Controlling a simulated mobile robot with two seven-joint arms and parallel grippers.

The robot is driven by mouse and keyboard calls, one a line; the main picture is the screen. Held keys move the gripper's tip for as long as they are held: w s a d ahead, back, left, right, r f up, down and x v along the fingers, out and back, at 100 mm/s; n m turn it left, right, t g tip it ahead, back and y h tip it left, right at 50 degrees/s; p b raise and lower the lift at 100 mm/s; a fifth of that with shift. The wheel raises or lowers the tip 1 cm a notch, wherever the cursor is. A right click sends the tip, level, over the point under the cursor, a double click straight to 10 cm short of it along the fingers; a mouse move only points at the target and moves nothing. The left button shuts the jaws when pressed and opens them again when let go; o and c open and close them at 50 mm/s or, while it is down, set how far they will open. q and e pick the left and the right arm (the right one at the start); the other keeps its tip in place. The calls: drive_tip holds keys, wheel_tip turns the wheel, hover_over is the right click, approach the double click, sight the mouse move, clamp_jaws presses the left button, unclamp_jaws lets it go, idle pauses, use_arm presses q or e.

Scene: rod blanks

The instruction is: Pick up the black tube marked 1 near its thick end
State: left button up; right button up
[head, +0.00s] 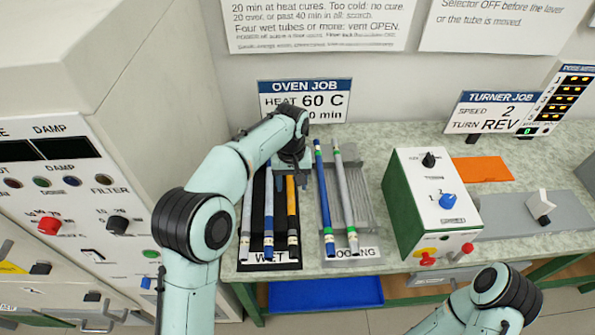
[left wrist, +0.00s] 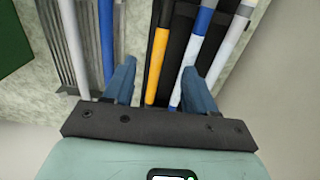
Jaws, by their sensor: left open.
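I cannot make out a black tube or a mark 1 in either view. My left gripper (head: 292,170) is open over the far part of this tray and hides the tubes' far ends. In the left wrist view, the orange tube (left wrist: 157,60) lies between the open fingers (left wrist: 159,68), and the blue-and-white tube (left wrist: 191,60) is close to the right finger. My right gripper is out of view.
The COOLING rack (head: 362,215), just right, holds a blue tube (head: 324,195) and a grey tube (head: 345,200). A green-sided control box (head: 432,205) stands farther right. The oven panel (head: 70,200) is on the left. A blue bin (head: 330,291) sits below the bench.

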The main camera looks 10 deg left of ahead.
use_arm(q)
drive_tip(key=b, duration=0.1)
hover_over(291, 210)
wheel_tip(291, 210, down, 7)
drive_tip(key=shift+s+d, duration=0.15)
drive_tip(key=shift+f, duration=0.5)
wheel_tip(291, 210, down, 5)
drive_tip(key=shift+f, duration=0.1)
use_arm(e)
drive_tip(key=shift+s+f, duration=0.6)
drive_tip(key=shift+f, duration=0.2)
use_arm(q)
drive_tip(key=shift+c, duration=0.3)
clamp_jaws()
